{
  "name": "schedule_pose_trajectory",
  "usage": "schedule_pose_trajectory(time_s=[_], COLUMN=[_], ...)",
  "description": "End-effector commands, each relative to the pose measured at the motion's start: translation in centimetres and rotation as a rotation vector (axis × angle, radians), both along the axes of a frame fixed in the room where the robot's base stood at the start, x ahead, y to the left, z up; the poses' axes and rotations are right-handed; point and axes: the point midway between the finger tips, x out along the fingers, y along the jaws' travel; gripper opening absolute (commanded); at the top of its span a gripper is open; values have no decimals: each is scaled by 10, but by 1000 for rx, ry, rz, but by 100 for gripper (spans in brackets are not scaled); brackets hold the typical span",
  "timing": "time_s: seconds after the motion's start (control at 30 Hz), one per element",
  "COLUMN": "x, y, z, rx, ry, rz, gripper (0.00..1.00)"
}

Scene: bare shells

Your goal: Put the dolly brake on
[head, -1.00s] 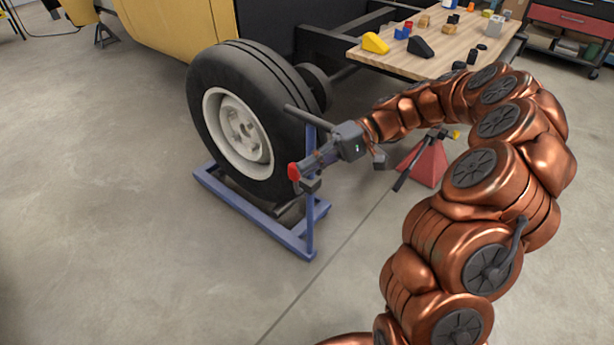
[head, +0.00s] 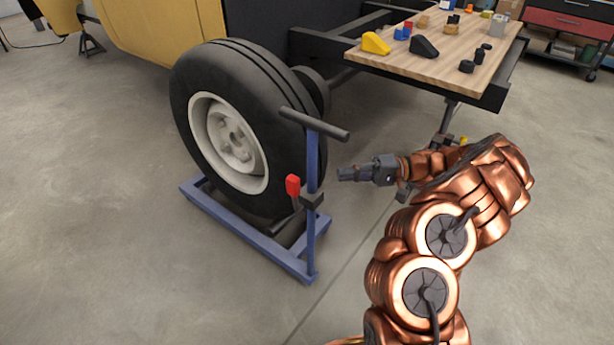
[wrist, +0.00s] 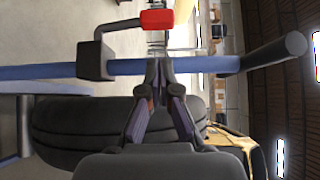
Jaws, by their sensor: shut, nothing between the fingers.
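The blue wheel dolly (head: 240,228) stands on the floor with a large tyre (head: 222,125) in its frame. Its upright blue post (head: 311,165) carries a dark crossbar handle (head: 313,124) on top. The red-tipped brake lever (head: 293,186) is on the post, joined at a dark bracket (head: 313,200), with the red end raised. In the wrist view the red end (wrist: 157,19) and the bracket (wrist: 95,60) lie beyond the fingers. My gripper (head: 340,174) is shut and empty, to the right of the post and apart from the red end.
A wooden-topped bench (head: 440,62) with blocks and small parts stands behind to the right. A yellow vehicle body (head: 140,30) is behind the tyre. The floor (head: 90,200) left of the dolly is clear.

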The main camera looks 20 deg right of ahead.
Motion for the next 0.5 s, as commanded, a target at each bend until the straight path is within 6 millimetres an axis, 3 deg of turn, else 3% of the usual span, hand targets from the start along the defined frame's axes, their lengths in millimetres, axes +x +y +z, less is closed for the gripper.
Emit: schedule_pose_trajectory(time_s=[0.23, 0.5], x=[1, 6], y=[10, 47], z=[0, 0], rx=[4, 5], ry=[-1, 0], rz=[1, 3], gripper=[0, 0])
